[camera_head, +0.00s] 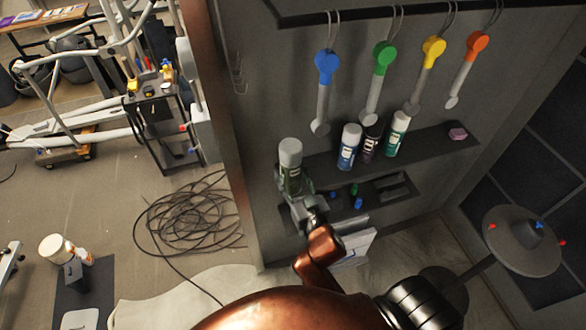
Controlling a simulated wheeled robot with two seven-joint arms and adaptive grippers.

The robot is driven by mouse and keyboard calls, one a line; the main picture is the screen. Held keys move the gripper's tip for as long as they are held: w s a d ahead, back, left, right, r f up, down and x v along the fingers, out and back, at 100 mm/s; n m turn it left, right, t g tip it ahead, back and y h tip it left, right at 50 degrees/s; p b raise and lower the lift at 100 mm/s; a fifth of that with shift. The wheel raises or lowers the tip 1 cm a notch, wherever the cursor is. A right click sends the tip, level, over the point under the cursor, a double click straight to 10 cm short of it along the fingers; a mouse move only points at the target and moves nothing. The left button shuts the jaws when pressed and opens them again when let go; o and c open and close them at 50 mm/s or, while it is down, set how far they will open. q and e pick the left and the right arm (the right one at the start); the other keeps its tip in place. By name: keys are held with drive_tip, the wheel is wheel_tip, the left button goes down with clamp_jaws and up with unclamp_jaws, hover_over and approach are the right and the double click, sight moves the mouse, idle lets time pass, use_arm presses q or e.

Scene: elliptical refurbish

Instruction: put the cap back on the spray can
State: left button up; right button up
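The grey top appears seated on the can; I cannot see a gap. My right gripper (298,194) is at the can's lower body and appears closed around it. The fingers are small and partly hidden. The can looks larger than the other cans; whether its base touches the shelf is hidden. My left gripper is not in view.
A blue can (348,148), a dark can (369,143) and a teal can (396,134) stand to the right on the shelf (428,140). A pink block (457,134) lies further right. A lower tray (385,189) holds small items. Coloured-head tools hang above. Coiled cable (190,215) lies on the floor.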

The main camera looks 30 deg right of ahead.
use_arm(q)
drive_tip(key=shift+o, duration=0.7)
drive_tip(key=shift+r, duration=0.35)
use_arm(e)
drive_tip(key=shift+w+d+r, duration=0.1)
drive_tip(key=shift+w+r, duration=0.05)
drive_tip(key=shift+r, duration=0.4)
use_arm(q)
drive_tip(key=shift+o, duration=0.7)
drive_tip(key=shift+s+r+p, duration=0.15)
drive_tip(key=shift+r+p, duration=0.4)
drive_tip(key=shift+p, duration=0.15)
use_arm(e)
drive_tip(key=shift+w+d+f, duration=1.25)
drive_tip(key=shift+w+f, duration=0.7)
drive_tip(key=shift+f, duration=0.25)
drive_tip(key=shift+w+d+f, duration=1.2)
drive_tip(key=shift+w+f, duration=0.75)
drive_tip(key=shift+f, duration=0.2)
drive_tip(key=shift+w+d+f, duration=1.25)
drive_tip(key=shift+w+f, duration=0.7)
drive_tip(key=shift+f, duration=0.25)
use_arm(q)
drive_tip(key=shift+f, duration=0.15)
use_arm(e)
drive_tip(key=shift+f, duration=0.15)
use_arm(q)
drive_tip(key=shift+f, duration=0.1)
use_arm(e)
drive_tip(key=o, duration=1.7)
